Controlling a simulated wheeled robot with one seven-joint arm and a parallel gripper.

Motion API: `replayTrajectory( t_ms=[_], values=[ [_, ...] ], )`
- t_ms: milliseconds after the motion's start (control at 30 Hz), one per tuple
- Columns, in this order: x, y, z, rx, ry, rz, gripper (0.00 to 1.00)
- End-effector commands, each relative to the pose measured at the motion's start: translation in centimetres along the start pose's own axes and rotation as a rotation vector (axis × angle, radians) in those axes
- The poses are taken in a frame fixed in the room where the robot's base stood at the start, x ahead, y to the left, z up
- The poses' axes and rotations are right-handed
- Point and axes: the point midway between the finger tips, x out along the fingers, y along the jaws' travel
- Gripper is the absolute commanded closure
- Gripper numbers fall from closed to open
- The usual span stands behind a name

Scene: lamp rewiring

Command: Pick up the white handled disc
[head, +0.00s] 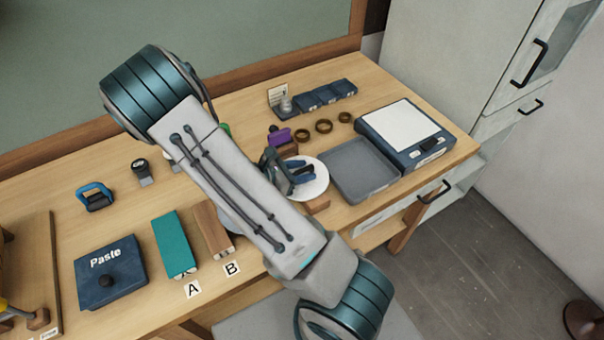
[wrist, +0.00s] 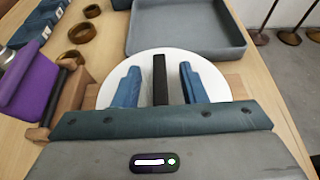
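The white handled disc (head: 320,180) lies at the front right part of the bench, on a wooden support. It also shows in the wrist view (wrist: 212,82), with a black upright handle (wrist: 160,80) at its middle. My gripper (head: 298,175) is over the disc. In the wrist view its two blue fingers (wrist: 158,84) are apart, one on each side of the handle, with a gap on both sides. My gripper and arm hide part of the disc in the head view.
A grey tray (head: 362,170) lies just right of the disc, and a scale (head: 405,135) stands beyond it. A purple piece on a wooden block (wrist: 28,85) is close on the left. Brown rings (head: 323,126) lie behind. The bench's front edge is near.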

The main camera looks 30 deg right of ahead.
Motion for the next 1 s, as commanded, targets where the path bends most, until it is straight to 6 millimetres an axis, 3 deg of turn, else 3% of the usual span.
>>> replayTrajectory(
  t_ms=[167,333,767,1000],
  values=[
    [0.0,0.0,-0.1,0.000,0.000,0.000,0.62],
    [0.0,0.0,-0.1,0.000,0.001,0.000,1.00],
    [-0.1,0.0,0.2,0.001,0.000,0.000,1.00],
    [-0.7,0.0,1.5,0.004,0.002,0.000,1.00]
  ],
)
